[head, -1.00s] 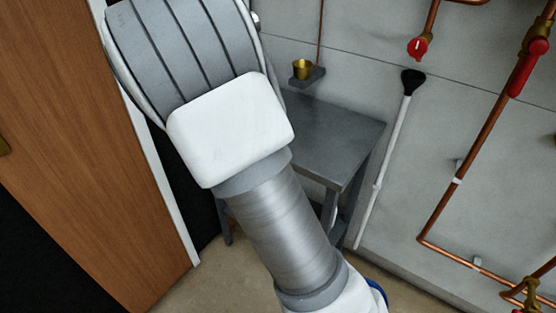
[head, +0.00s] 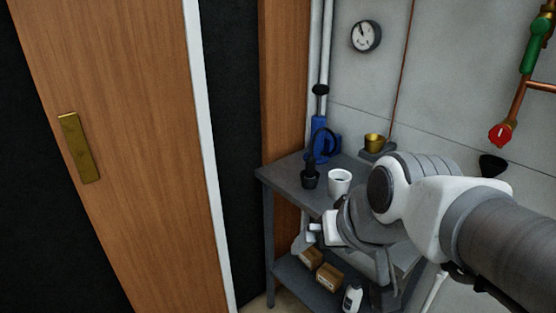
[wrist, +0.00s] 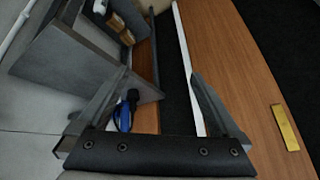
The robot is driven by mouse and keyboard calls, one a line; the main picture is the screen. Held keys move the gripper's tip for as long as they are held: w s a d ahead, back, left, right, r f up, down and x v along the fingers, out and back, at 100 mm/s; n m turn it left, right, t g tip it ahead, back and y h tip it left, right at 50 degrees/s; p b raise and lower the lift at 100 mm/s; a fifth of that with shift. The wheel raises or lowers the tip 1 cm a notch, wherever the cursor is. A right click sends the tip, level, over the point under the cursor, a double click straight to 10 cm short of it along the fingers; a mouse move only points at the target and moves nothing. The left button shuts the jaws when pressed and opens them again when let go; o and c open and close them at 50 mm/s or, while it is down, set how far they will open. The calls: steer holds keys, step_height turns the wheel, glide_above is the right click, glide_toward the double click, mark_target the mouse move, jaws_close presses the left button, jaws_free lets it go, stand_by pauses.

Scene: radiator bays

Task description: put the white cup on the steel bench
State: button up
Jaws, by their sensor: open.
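The white cup (head: 340,182) stands upright on the top of the steel bench (head: 281,170), with a dark content or inside showing at its mouth. My gripper (head: 306,238) is in front of the bench in the head view, below and left of the cup, and apart from it. Its fingers show spread and empty in the wrist view (wrist: 158,80). The bench also shows at the upper left of the wrist view (wrist: 62,70). I cannot make out the cup in the wrist view. My arm covers the right part of the bench.
A black object (head: 310,180) stands just left of the cup, with a blue fitting (head: 326,145) behind. Cardboard boxes (head: 329,277) and a white bottle (head: 352,297) are on the lower shelf. A wooden door (head: 120,110) is left.

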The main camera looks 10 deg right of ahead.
steer(key=shift+g+h, duration=0.4)
steer(key=shift+h, duration=0.3)
steer(key=s, duration=0.1)
steer(key=s+d, duration=0.1)
steer(key=s, duration=0.1)
steer(key=s+d, duration=0.1)
steer(key=s, duration=0.1)
steer(key=shift+s+f, duration=0.1)
step_height(320, 180, up, 12)
steer(key=p, duration=1.2)
